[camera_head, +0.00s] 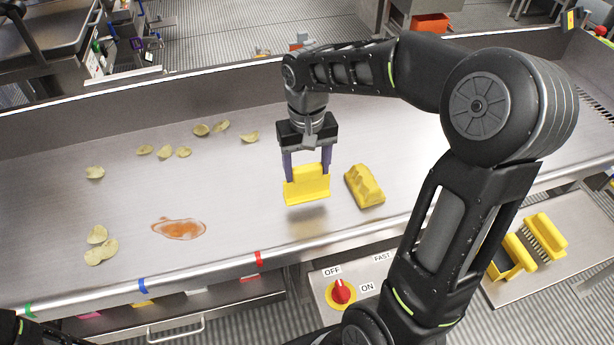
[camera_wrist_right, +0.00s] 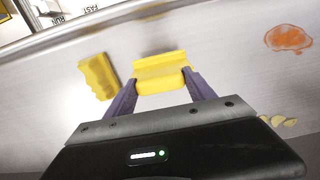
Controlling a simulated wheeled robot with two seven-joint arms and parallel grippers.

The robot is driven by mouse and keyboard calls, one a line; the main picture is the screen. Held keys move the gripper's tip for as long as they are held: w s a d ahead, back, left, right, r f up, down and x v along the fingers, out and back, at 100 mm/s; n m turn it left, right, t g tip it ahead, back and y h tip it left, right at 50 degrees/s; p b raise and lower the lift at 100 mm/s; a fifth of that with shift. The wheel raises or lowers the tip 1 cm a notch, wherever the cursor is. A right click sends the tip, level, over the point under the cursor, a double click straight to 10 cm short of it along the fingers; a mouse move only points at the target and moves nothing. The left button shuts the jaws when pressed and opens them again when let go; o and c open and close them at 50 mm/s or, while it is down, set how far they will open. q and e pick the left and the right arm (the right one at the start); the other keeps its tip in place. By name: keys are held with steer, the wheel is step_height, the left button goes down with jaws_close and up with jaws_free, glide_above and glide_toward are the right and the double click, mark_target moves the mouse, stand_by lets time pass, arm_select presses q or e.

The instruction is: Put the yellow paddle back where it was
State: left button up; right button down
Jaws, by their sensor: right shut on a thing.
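The yellow paddle (camera_head: 307,188) is between the purple fingers of my right gripper (camera_head: 307,168), which is shut on its upper part. In the right wrist view the paddle (camera_wrist_right: 160,72) sits between the fingertips (camera_wrist_right: 160,88). My left gripper is not in view.
A yellow block (camera_head: 364,187) with a bumpy top lies just right of the paddle. Several chips (camera_head: 102,252) and an orange-red stain (camera_head: 179,229) lie on the trough's left. A side tray (camera_head: 560,262) at right holds yellow-handled tools (camera_head: 548,233). A red switch (camera_head: 340,291) is below the rim.

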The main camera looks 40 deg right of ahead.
mark_target(307, 179)
steer(key=shift+f, duration=1.8)
steer(key=shift+f, duration=0.2)
steer(key=shift+c, duration=1.6)
jaws_free()
steer(key=shift+r, duration=0.15)
step_height(307, 179, up, 12)
steer(key=shift+r+b, duration=0.1)
steer(key=shift+b, duration=0.25)
